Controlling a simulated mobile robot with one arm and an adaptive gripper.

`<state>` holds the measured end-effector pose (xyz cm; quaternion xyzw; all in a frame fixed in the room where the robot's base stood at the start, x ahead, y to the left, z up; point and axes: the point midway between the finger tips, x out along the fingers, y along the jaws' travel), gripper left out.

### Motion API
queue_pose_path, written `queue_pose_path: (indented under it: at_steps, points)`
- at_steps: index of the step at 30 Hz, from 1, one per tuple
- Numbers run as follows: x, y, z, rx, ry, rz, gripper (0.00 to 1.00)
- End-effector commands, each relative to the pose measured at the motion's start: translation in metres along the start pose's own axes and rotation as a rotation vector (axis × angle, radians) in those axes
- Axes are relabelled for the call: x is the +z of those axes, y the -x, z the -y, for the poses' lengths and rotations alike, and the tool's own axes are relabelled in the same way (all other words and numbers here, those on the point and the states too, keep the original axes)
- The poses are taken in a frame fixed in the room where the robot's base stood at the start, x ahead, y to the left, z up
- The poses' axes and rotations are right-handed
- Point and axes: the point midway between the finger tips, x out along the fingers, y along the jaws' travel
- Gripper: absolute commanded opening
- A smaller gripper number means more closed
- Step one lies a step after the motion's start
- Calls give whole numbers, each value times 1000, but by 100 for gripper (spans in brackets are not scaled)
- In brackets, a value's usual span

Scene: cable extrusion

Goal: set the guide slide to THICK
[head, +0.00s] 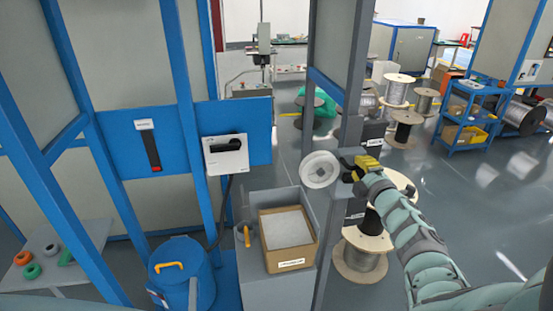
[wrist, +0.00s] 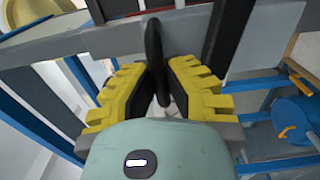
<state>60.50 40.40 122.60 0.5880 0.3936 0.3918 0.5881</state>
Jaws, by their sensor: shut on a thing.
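The guide slide sits on a grey upright post, with a white round wheel (head: 319,169) at its left side in the head view. My gripper (head: 352,164), with yellow fingers, is at the post just right of the wheel. In the wrist view, my gripper (wrist: 160,80) is closed around a thin dark piece, seemingly the slide's handle (wrist: 154,42), standing between the yellow pads. One small dark label (head: 374,142) is above the gripper and another (head: 355,215) below it. Their lettering is too small to read, so I cannot tell which marks THICK.
A grey cabinet with a cardboard box (head: 290,228) stands left of the post. A large cable spool (head: 360,255) stands behind and below my arm. A blue panel with a red-tipped lever (head: 153,150) and a white switch box (head: 226,155) is at left.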

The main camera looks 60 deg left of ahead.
Motion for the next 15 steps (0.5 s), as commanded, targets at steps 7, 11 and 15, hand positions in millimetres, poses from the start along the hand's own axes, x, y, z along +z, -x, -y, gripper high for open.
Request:
queue_pose_path:
  at_steps: [7, 11, 15]
  points:
    - [0, -1, -18, 9, 2, -3, 0]
    - [0, -1, -25, 9, 2, -3, 0]
    - [0, -1, -32, 10, 2, -3, 0]
